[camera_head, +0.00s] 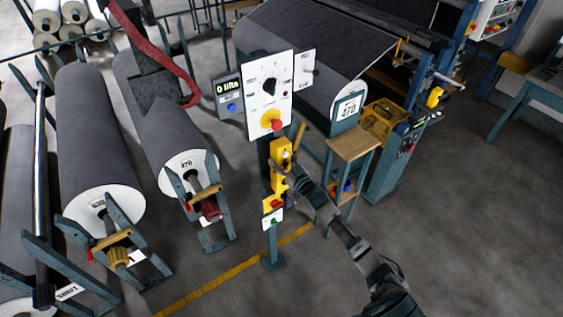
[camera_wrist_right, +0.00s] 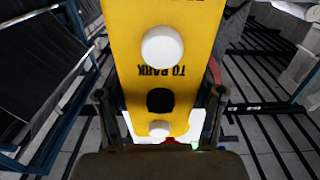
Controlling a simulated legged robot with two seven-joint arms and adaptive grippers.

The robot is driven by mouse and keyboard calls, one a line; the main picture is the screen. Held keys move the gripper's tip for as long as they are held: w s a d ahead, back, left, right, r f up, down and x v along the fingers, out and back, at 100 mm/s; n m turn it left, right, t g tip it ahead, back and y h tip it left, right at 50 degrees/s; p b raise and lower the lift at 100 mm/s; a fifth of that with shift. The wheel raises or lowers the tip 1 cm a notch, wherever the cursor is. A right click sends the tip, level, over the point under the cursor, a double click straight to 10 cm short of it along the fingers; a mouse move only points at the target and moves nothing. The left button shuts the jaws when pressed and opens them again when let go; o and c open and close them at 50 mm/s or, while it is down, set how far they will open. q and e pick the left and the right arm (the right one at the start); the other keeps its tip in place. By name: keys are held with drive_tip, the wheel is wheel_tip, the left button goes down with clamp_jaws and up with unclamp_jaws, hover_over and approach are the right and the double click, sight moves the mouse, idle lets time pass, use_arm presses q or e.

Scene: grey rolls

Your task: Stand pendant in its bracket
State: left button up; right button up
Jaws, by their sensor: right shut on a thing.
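The yellow pendant (camera_head: 281,154) is upright in front of the teal post in the head view, with its lower part near my gripper. In the right wrist view the pendant (camera_wrist_right: 150,70) fills the middle, showing white buttons, a black button and upside-down lettering "TO PARK". My right gripper (camera_head: 291,181) is shut on the pendant, with a finger at each side of it in the wrist view (camera_wrist_right: 160,112). The bracket cannot be made out clearly; the pendant and gripper cover part of the post. Whether the pendant touches the post cannot be told. My left gripper is not in view.
A white dial panel (camera_head: 268,88) with a red knob stands above the pendant. A small box with a green button (camera_head: 272,218) is below on the post. A wooden-topped stand (camera_head: 353,147) is close right; grey rolls (camera_head: 95,140) lie left. Open floor is at right.

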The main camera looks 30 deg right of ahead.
drive_tip(key=shift+r, duration=0.15)
drive_tip(key=shift+w+d+b, duration=0.15)
drive_tip(key=shift+w+b, duration=0.1)
drive_tip(key=shift+b, duration=0.05)
drive_tip(key=shift+w+b, duration=0.3)
drive_tip(key=shift+w, duration=0.05)
drive_tip(key=shift+w+a+r+n+t+b, duration=0.1)
drive_tip(key=shift+w+n+t+b, duration=0.1)
drive_tip(key=shift+w+b, duration=0.4)
drive_tip(key=shift+w+a+r+n+t+b, duration=0.1)
drive_tip(key=shift+w+n+t+b, duration=0.1)
drive_tip(key=shift+w+b, duration=0.35)
drive_tip(key=shift+w+r, duration=0.1)
drive_tip(key=shift+r, duration=0.2)
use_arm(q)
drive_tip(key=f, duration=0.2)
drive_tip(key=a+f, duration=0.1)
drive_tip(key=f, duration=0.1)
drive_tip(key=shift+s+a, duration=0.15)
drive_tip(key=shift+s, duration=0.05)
use_arm(e)
drive_tip(key=shift+w, duration=0.1)
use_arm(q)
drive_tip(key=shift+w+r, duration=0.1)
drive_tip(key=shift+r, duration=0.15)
use_arm(e)
drive_tip(key=shift+o, duration=0.2)
drive_tip(key=shift+n, duration=0.4)
